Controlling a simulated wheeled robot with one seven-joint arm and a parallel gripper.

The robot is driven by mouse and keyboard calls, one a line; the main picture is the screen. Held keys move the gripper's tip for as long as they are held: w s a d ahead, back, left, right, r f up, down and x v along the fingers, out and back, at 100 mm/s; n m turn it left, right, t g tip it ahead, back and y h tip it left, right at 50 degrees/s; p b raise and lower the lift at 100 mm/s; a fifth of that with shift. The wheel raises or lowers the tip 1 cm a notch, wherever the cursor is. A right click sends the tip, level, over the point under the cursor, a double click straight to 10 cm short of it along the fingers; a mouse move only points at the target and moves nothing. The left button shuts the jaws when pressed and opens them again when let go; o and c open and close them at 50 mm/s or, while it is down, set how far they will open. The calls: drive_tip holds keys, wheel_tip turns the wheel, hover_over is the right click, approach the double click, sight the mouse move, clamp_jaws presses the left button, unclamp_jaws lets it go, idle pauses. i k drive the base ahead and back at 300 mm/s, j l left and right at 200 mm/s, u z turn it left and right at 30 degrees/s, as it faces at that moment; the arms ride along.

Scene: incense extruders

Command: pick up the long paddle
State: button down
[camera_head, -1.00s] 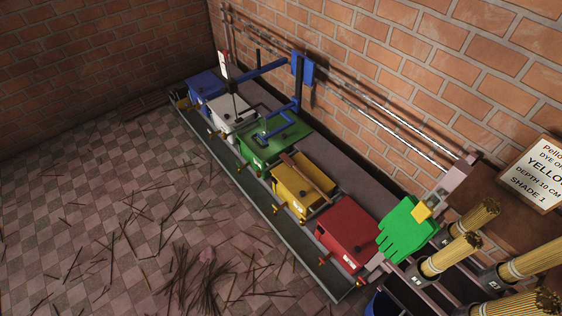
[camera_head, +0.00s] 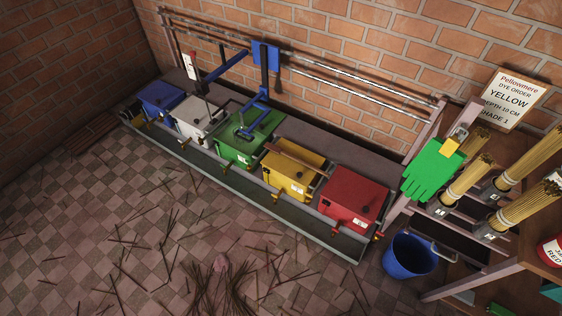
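A long, flat brown wooden piece (camera_head: 290,155), which looks like the paddle, lies slantwise across the top of the open yellow vat (camera_head: 289,184). My gripper is not in view.
Blue (camera_head: 161,98), white (camera_head: 195,121), green (camera_head: 238,150) and red (camera_head: 346,212) lidded vats share the row, behind a grey trough (camera_head: 225,180). A blue jointed boom (camera_head: 266,60) hangs over the green vat. A blue bucket (camera_head: 408,257) stands right; sticks litter the floor.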

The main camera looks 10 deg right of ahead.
sight(269, 146)
drive_tip(key=z, duration=2)
drive_tip(key=u, duration=2)
drive_tip(key=i+j+z, duration=0.1)
drive_tip(key=i+j, duration=0.2)
drive_tip(key=i+j+z, duration=0.15)
drive_tip(key=i+j, duration=0.2)
drive_tip(key=i+j+z, duration=0.1)
drive_tip(key=i+j, duration=0.2)
drive_tip(key=i+j+z, duration=0.1)
drive_tip(key=i+j, duration=0.2)
drive_tip(key=j, duration=0.15)
drive_tip(key=i+j+z, duration=0.15)
drive_tip(key=j, duration=0.25)
drive_tip(key=i+j+z, duration=0.1)
drive_tip(key=i+j, duration=0.25)
drive_tip(key=i+j+z, duration=0.1)
drive_tip(key=i+j, duration=0.15)
drive_tip(key=j, duration=0.3)
